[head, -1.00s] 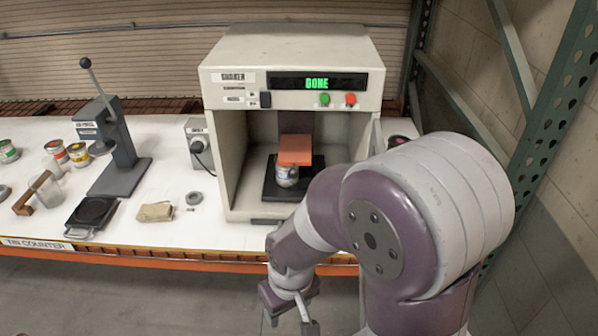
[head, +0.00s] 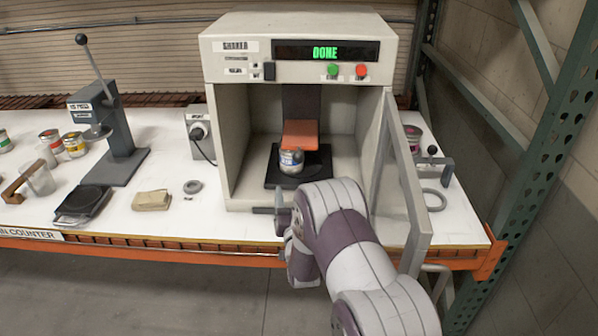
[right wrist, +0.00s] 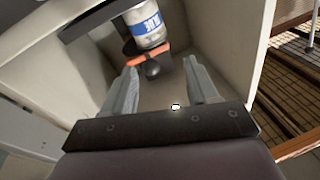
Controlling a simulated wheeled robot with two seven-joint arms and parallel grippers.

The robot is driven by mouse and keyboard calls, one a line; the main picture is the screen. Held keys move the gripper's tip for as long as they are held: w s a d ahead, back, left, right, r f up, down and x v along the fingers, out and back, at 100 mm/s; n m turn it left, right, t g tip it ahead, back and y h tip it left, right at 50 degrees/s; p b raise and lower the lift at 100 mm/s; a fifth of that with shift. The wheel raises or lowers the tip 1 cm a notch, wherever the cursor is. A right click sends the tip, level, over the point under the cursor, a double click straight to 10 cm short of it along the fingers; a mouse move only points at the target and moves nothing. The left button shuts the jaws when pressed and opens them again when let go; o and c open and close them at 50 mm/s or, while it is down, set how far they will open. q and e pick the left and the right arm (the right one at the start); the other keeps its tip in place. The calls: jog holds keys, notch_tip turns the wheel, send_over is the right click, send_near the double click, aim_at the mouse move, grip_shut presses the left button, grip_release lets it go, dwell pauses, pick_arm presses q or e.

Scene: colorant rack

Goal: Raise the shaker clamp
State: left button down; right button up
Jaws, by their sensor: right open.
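The shaker (head: 290,20) stands on the counter with its display reading DONE. Its door (head: 407,190) is swung open to the right. Inside, the orange shaker clamp (head: 300,134) rests on or just above a can with a blue-and-white label (head: 291,161), which stands on a dark plate. The clamp (right wrist: 148,62) and can (right wrist: 148,25) also show upside down in the right wrist view. My right gripper (right wrist: 160,68) is open and empty, pointing into the chamber, with a dark knob by the clamp between its fingertips in that view. My left gripper is out of view.
A green and a red button (head: 361,70) sit on the shaker's front. Right of the door are a grey ring (head: 434,200) and a small fixture. To the left stand a lever press (head: 115,130), a timer box, a folded cloth (head: 151,200) and several cans.

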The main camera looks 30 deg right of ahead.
aim_at(299, 155)
jog(key=w+d+r+p, duration=0.1)
jog(key=w+d, duration=0.1)
jog(key=w+d+r+t+h, duration=0.1)
jog(key=w+d+r, duration=0.1)
jog(key=w, duration=0.1)
jog(key=w+d+r+m+t+h+p, duration=0.1)
jog(key=w+d, duration=0.1)
jog(key=shift+w+d+r+p, duration=0.1)
jog(key=shift+w+r+p, duration=0.1)
jog(key=shift+w+p, duration=0.15)
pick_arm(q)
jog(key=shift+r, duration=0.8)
pick_arm(e)
jog(key=shift+w+d+r, duration=0.15)
jog(key=shift+w+d, duration=0.05)
jog(key=shift+w, duration=0.25)
